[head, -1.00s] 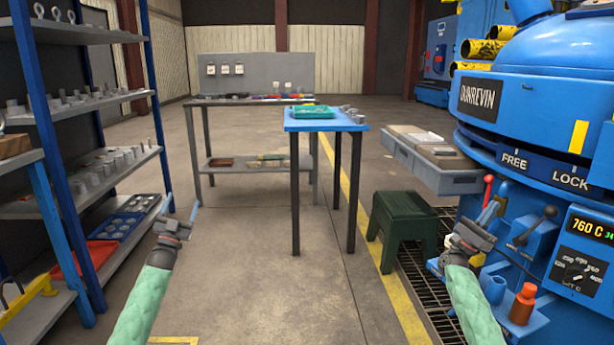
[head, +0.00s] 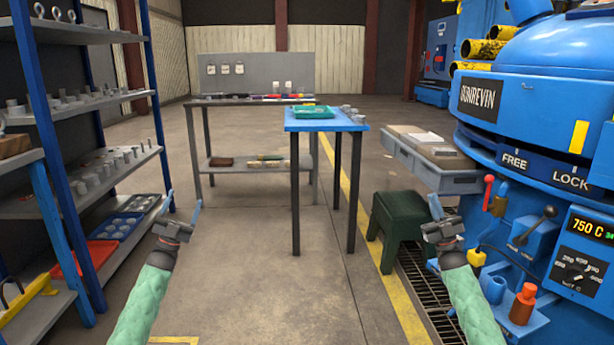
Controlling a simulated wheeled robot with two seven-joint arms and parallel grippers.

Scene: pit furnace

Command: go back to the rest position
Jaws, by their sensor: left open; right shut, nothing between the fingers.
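My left gripper (head: 183,207) is open and empty. It is raised in front of me at the left, over bare floor beside the shelf rack. My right gripper (head: 436,208) is shut with nothing in it. It is raised at the right, in front of the grated floor and to the left of the blue furnace's control panel. Both forearms wear green quilted sleeves and point forward at about the same height. Neither gripper appears to touch anything.
The blue furnace (head: 530,115) fills the right side, with a red-knobbed lever (head: 488,192) and a display reading 750 C. A green stool (head: 398,222), a blue table (head: 325,125) with a green tray (head: 312,112), and a shelf rack (head: 85,110) stand around. The middle floor is clear.

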